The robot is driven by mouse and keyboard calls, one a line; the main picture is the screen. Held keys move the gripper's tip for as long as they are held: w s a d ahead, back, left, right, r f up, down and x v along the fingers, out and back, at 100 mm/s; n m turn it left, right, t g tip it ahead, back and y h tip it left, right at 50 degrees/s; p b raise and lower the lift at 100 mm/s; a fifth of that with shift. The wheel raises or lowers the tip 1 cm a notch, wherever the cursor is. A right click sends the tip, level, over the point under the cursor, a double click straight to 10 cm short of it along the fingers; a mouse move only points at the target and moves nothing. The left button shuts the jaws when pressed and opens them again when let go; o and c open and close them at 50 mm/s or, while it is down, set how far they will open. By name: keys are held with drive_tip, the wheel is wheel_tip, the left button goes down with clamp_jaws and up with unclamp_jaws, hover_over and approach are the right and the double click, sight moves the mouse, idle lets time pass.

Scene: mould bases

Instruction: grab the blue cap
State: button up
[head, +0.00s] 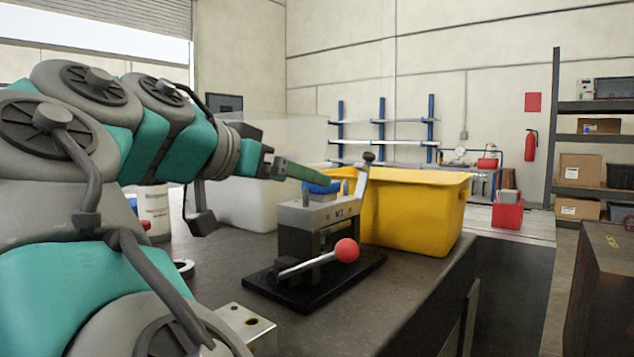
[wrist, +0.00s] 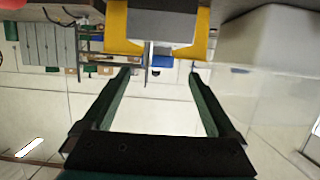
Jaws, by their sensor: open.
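The blue cap (head: 321,188) sits on top of the grey metal mould block (head: 308,216) in the head view. The block is marked with small lettering and stands on a black base plate (head: 345,281). My gripper (head: 326,180) reaches in from the left, with its green fingers close above the cap and partly in front of it. I cannot tell whether they touch it. In the wrist view my gripper (wrist: 160,72) shows two parted fingers with nothing held between them.
A yellow bin (head: 420,215) stands right behind the block. A metal lever (head: 361,182) rises beside the cap, and a red-knobbed handle (head: 346,250) sticks out in front. A white container (head: 247,203) stands behind my arm. The dark worktop (head: 415,283) is clear at front right.

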sight(312, 185)
drive_tip(key=shift+f+p+x, duration=0.15)
drive_tip(key=shift+p+x, duration=0.05)
drive_tip(key=shift+x, duration=1.5)
drive_tip(key=shift+f+p+x, duration=0.15)
drive_tip(key=shift+x, duration=1.55)
drive_tip(key=shift+s+d, duration=0.1)
drive_tip(key=shift+s, duration=0.05)
drive_tip(key=c, duration=1.4)
drive_tip(key=shift+r, duration=0.15)
drive_tip(key=shift+r+p, duration=0.75)
drive_tip(key=shift+r, duration=3.2)
drive_tip(key=shift+r+p, duration=0.45)
drive_tip(key=shift+r, duration=0.4)
